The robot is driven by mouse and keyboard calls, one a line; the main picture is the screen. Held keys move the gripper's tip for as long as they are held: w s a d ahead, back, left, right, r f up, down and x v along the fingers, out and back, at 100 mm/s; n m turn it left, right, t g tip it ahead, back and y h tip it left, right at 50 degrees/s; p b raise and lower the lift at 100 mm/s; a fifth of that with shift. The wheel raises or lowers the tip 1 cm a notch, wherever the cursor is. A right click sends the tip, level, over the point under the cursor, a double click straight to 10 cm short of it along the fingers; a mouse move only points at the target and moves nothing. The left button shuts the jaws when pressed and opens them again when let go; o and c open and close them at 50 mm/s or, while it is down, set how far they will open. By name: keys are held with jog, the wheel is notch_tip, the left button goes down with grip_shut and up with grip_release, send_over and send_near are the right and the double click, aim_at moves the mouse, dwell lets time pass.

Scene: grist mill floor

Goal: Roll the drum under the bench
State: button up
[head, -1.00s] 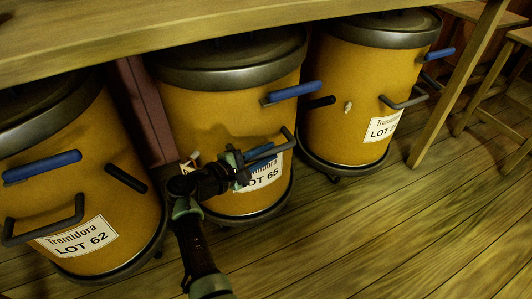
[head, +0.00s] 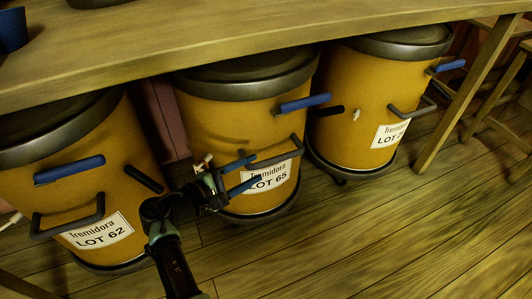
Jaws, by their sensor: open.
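Three yellow drums with dark lids stand under the wooden bench (head: 300,40). The left drum (head: 110,180) is labelled Tremidora LOT 62, the middle drum (head: 225,125) LOT 65. The right drum (head: 350,100) has a label whose last digits are cut off from sight. Each has a blue lever and a grey bar handle. My gripper (head: 252,171) is open, its two blue fingers apart, in front of the middle drum at the left end of its grey handle (head: 275,155). It holds nothing I can see. Whether it touches the handle is unclear.
A slanting bench leg (head: 465,95) stands right of the right drum, with a wooden stool (head: 500,85) beyond. Dark short bars stick out from the drums' sides. The plank floor (head: 370,235) in front is clear. A dark blue container (head: 10,30) stands on the bench.

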jog(key=p+v, duration=0.1)
jog(key=v, duration=0.3)
jog(key=shift+s+a+r, duration=0.1)
jog(key=shift+s+a, duration=0.05)
jog(key=shift+a, duration=0.05)
dwell(0.3)
